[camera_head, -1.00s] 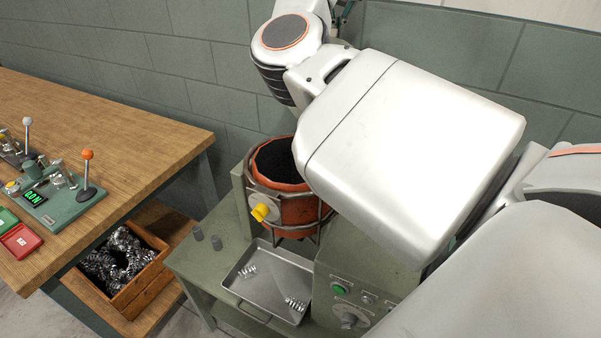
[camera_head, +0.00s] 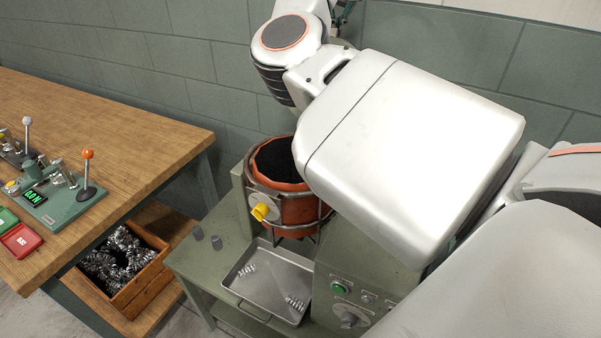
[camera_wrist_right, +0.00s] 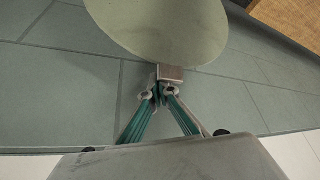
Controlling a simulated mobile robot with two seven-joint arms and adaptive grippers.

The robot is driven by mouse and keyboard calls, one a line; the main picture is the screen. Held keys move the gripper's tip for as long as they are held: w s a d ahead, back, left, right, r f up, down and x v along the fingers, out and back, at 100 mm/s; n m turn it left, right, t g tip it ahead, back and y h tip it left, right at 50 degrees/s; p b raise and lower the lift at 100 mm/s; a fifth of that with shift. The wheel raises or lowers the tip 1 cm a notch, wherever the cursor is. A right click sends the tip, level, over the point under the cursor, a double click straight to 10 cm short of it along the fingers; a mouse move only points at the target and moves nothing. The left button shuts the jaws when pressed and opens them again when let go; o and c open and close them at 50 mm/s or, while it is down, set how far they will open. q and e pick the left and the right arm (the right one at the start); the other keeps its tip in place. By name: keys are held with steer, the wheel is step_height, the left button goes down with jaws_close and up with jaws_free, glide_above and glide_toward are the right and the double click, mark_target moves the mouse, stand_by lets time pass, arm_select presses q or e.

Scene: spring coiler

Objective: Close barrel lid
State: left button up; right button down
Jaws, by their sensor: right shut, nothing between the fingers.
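The orange-red barrel (camera_head: 290,209) stands on the green machine frame, with its round mouth open and dark inside. A yellow knob (camera_head: 261,212) sits on its left side. The right part of the barrel is hidden behind my right arm. In the right wrist view, a pale greenish round disc that looks like the lid (camera_wrist_right: 165,25) has a small metal tab (camera_wrist_right: 171,73) at its edge. My right gripper (camera_wrist_right: 158,93) is shut and empty, its fingertips right by the tab; I cannot tell whether they touch. My left gripper is not in view.
A metal tray (camera_head: 270,285) with springs lies below the barrel. A control panel (camera_head: 350,300) with a green button is to its right. A wooden workbench (camera_head: 130,135) stands at the left, with a crate (camera_head: 140,275) of springs beneath. A block wall (camera_head: 180,60) rises behind.

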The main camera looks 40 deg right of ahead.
steer(key=shift+f, duration=1.65)
steer(key=shift+s+a+r, duration=0.15)
steer(key=shift+s+a, duration=0.15)
steer(key=shift+a, duration=0.25)
steer(key=shift+s+a+r, duration=0.15)
steer(key=shift+s+a, duration=0.15)
steer(key=shift+a, duration=0.2)
